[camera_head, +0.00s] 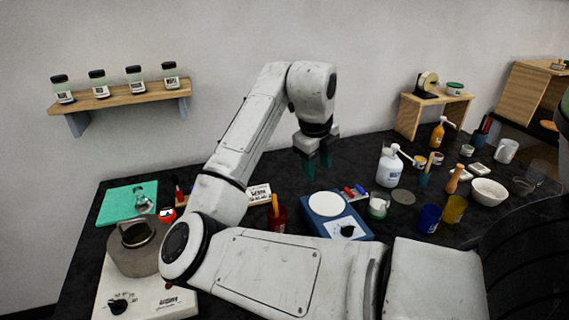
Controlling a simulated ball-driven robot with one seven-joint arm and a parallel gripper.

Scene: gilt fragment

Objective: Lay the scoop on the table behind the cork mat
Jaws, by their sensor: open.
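My gripper (318,161) is open, with its dark teal fingers pointing down above the back part of the dark table, behind the blue scale. I see nothing between the fingers. I cannot pick out the scoop for sure; a small shiny metal object (142,197) on the green mat at the left is too small to name. My arm hides part of the table.
A blue scale (347,228) with a white round pan stands below my gripper. White bottle (389,168), cups and a white bowl (488,192) crowd the right. The table (350,148) looks clear near the back wall.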

